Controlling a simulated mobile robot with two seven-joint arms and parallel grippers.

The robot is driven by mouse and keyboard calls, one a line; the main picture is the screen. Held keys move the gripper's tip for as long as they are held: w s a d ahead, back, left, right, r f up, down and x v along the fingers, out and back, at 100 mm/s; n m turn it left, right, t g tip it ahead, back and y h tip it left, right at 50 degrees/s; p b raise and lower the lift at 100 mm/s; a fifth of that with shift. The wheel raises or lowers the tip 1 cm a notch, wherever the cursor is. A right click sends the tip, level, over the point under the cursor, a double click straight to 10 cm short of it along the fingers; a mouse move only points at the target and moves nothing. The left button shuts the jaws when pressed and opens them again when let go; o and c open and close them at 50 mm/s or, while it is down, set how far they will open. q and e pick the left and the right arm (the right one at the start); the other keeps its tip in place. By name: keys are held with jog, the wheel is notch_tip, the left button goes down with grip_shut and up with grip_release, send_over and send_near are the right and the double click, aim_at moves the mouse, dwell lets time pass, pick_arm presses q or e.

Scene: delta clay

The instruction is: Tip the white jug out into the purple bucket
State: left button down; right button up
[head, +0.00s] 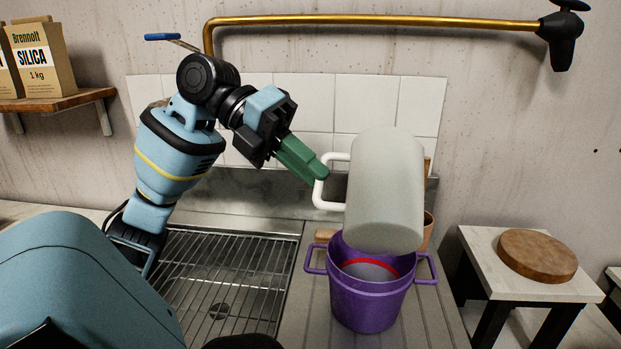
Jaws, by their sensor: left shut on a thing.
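The white jug (386,190) is in the middle right of the head view, held above the purple bucket (365,305). Its body is tilted, with its lower end over the back part of the bucket's mouth. I cannot see into the jug or tell whether anything runs out. My left gripper (321,174) has green fingers and is shut on the jug's white handle at its left side. The bucket stands upright with two side handles. A red line and a greyish surface show inside it. My right gripper is not in view.
A sink with a wire rack (225,275) lies left of the bucket, which stands on a ribbed drainboard (293,325). Brown pots stand partly hidden behind the jug. A brass pipe (380,21) runs above. A side table (480,253) with a round wooden board (537,256) stands right.

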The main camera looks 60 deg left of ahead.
pick_arm(q)
jog(key=m+t+y+b, duration=0.4)
jog(key=b, duration=0.1)
jog(key=m+t+y+b, duration=0.1)
jog(key=m+t+b, duration=0.1)
jog(key=b, duration=0.1)
jog(key=shift+w+a+f+y, duration=0.3)
jog(key=shift+f+y, duration=0.1)
dwell(0.4)
